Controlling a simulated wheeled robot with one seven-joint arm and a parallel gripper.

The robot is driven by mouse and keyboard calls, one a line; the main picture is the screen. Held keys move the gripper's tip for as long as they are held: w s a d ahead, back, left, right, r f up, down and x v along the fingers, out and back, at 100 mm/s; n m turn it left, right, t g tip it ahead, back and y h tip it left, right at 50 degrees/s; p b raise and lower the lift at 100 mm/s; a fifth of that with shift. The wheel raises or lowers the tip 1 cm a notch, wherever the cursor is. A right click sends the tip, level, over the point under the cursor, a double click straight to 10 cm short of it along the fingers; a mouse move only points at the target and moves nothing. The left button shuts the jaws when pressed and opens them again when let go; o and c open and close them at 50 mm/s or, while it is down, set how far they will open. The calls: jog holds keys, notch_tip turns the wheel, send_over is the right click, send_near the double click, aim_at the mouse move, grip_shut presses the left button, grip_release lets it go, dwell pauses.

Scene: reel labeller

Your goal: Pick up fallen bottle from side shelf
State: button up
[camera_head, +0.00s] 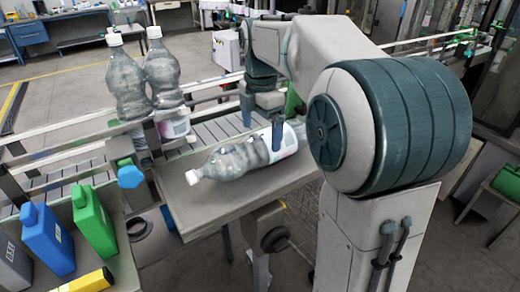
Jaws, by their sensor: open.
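The fallen bottle (232,160) is clear plastic with a white cap and a pale label. It lies on its side on the grey side shelf (200,212), its cap pointing left. My gripper (262,128) is open, pointing down over the label end of the bottle. One finger shows on the far side of the bottle and the other in front of the label. I cannot tell whether either finger touches it.
Two upright clear bottles (127,82) stand at the conveyor (215,130), behind left of the shelf. A blue knob (130,175) sticks out by the shelf's left edge. Blue (47,240) and green (94,222) containers and a yellow object (85,282) are at the lower left.

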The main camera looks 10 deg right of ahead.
aim_at(260, 145)
jog(key=shift+w+f+p, duration=0.15)
jog(key=shift+f+p, duration=0.1)
jog(key=shift+f, duration=1.25)
jog(key=shift+w+f+p, duration=0.15)
jog(key=shift+f+p, duration=0.1)
jog(key=shift+f, duration=1.25)
jog(key=c, duration=1.8)
jog(key=shift+w+r, duration=0.1)
jog(key=shift+c, duration=0.9)
jog(key=shift+r, duration=0.1)
